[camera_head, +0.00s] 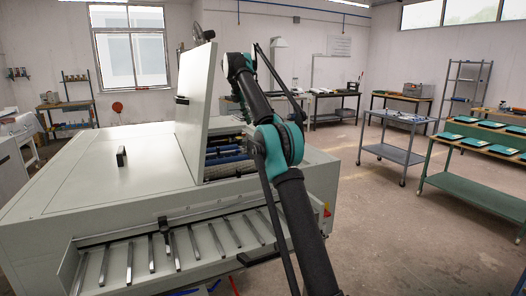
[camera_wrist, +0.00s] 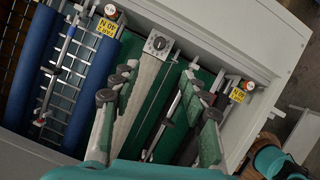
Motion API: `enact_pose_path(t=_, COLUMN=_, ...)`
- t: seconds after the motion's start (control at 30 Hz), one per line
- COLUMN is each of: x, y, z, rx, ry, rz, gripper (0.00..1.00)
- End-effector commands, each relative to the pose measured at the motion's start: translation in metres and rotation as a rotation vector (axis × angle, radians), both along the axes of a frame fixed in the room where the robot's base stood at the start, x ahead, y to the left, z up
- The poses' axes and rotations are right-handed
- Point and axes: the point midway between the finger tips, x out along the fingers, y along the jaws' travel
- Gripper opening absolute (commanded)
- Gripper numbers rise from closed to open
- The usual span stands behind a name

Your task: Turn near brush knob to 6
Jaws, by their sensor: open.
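The dial's markings are too small to read. My gripper (camera_wrist: 160,72) is open and empty. Its two fingers stand apart, left and right, with the dial between and beyond the fingertips; I see no contact. In the head view the processor's lid (camera_head: 194,105) stands raised above the open bay, and my arm hides the gripper.

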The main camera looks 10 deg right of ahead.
Motion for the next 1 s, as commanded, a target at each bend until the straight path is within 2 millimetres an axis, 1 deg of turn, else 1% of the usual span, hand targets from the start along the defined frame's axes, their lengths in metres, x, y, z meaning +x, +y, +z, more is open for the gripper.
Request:
enact_pose_path(t=0.17, x=0.004, y=-0.006, z=-0.015, rx=0.0, ry=0.0, rz=-0.003, gripper=0.45)
enact_pose_path(t=0.27, x=0.005, y=-0.01, z=-0.027, rx=0.0, ry=-0.001, rz=-0.004, gripper=0.45)
enact_pose_path(t=0.47, x=0.013, y=-0.021, z=-0.059, rx=0.001, ry=0.0, rz=-0.005, gripper=0.45)
enact_pose_path(t=0.8, x=0.027, y=-0.043, z=-0.12, rx=0.001, ry=0.0, rz=-0.005, gripper=0.45)
enact_pose_path(t=1.0, x=0.033, y=-0.052, z=-0.146, rx=0.001, ry=0.0, rz=-0.005, gripper=0.45)
